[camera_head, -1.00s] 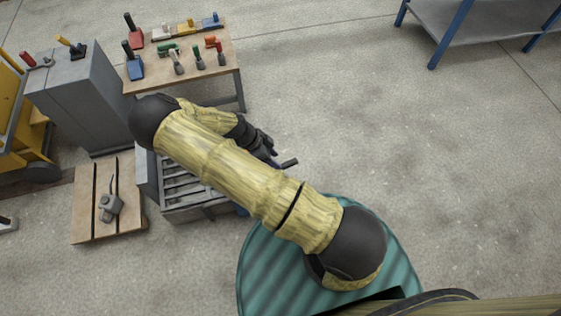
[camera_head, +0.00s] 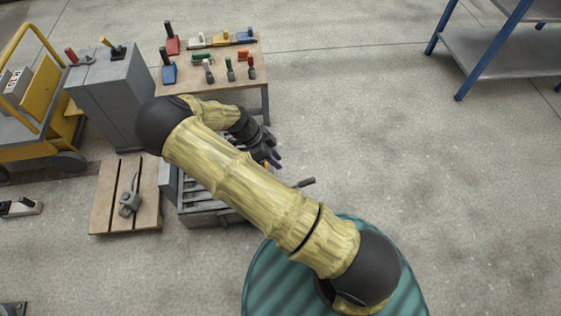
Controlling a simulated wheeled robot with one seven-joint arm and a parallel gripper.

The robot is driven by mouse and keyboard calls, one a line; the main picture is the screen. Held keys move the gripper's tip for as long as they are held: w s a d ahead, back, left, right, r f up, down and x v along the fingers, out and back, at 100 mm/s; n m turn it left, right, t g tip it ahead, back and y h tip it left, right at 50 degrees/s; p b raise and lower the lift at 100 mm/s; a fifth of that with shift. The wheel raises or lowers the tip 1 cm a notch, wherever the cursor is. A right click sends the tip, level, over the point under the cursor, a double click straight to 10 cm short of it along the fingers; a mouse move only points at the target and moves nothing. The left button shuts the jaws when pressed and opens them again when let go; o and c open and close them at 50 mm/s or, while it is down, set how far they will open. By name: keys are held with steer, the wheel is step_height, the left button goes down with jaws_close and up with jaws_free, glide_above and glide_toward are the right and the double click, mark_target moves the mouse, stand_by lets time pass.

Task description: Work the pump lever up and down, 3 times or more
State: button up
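A lever with a dark grip (camera_head: 304,183) sticks out to the right of a grey slatted metal unit (camera_head: 205,219); I take it for the pump lever. My arm hides its root and much of the unit. My gripper (camera_head: 273,160) is dark and hangs over the unit's far right part, up and left of the grip. A gap shows between them, and nothing is seen held. The fingers are too small and overlapped to tell their opening.
A wooden pallet (camera_head: 105,210) with a grey tool (camera_head: 129,203) lies left of the unit. Behind are a grey cabinet (camera_head: 112,95), a tool table (camera_head: 232,91) and a yellow cart (camera_head: 47,112). Floor (camera_head: 400,160) to the right is clear, up to a blue-legged shelf (camera_head: 495,55).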

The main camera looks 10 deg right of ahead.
steer(key=shift+d+r, duration=0.15)
steer(key=shift+r, duration=0.1)
steer(key=c, duration=0.4)
steer(key=r+n+y, duration=0.1)
steer(key=s+d+r+n+y, duration=0.1)
steer(key=r, duration=0.1)
steer(key=d+r+n, duration=0.1)
steer(key=r, duration=0.1)
steer(key=shift+s+d+r+n+y, duration=0.2)
steer(key=shift+s+n+y, duration=0.1)
steer(key=shift+s+y, duration=0.1)
jaws_close()
steer(key=s+d+r+n+t+y, duration=0.1)
steer(key=s+d+r+n+t, duration=0.1)
steer(key=r+n, duration=0.5)
steer(key=s+d+r+n+t+y, duration=0.2)
steer(key=s+r+n, duration=0.5)
steer(key=r, duration=0.4)
steer(key=shift+s+d+r+n+t, duration=0.15)
steer(key=shift+d+r+n+t, duration=0.3)
steer(key=shift+d, duration=0.65)
steer(key=shift+f, duration=0.1)
steer(key=shift+a, duration=0.1)
